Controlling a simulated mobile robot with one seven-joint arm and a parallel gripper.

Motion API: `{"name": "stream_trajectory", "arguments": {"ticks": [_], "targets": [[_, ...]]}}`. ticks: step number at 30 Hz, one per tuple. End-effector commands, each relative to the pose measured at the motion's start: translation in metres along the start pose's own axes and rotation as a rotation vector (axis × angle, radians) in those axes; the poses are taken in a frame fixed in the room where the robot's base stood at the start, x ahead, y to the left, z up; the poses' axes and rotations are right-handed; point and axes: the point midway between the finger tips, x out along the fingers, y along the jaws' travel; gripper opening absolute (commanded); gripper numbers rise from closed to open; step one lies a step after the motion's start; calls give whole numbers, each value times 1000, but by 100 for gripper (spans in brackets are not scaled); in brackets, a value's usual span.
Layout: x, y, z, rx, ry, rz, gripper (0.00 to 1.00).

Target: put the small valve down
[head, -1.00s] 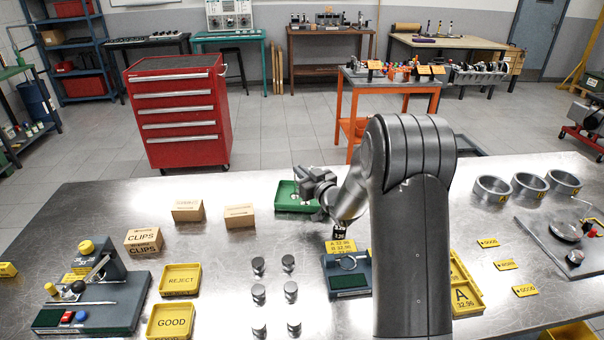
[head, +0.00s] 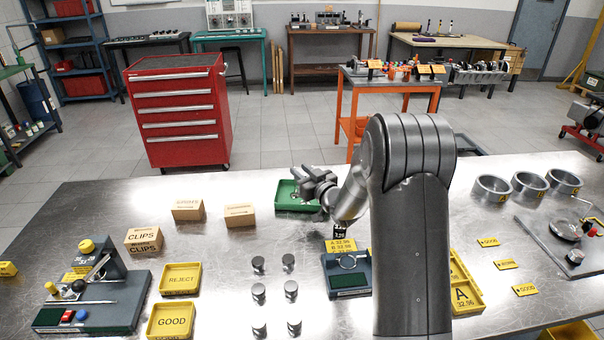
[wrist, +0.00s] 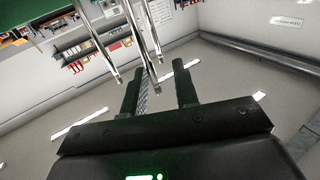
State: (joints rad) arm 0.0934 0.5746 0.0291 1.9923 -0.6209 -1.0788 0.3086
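My gripper (head: 297,179) is over the green tray (head: 281,203) at the far edge of the bench, with its fingers pointing left. In the wrist view my gripper (wrist: 157,92) has its fingers apart, with a clear gap between them. Several thin bright metal stems (wrist: 100,45) stand just beyond the fingertips; they look like valve stems, and a green surface (wrist: 28,32) is beside them. One stem tip reaches toward the gap, but no finger visibly clamps it. I cannot tell which stem belongs to the small valve. The gripper hides part of the tray.
Cardboard boxes (head: 239,216) stand left of the tray. A gauge block with a yellow label (head: 341,246) is nearer, beside my arm. Several dark cylinders (head: 258,264) stand in front. Yellow REJECT (head: 180,279) and GOOD (head: 170,321) trays lie left. Bare metal bench separates these groups.

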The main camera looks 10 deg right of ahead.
Motion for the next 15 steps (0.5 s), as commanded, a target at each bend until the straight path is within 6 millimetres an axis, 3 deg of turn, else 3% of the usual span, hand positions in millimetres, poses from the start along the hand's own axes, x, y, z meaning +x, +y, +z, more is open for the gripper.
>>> {"name": "stream_trajectory", "arguments": {"ticks": [5,15], "targets": [[-32,2,1,2,-3,4,27],[-28,0,-58,-1,1,1,27]]}}
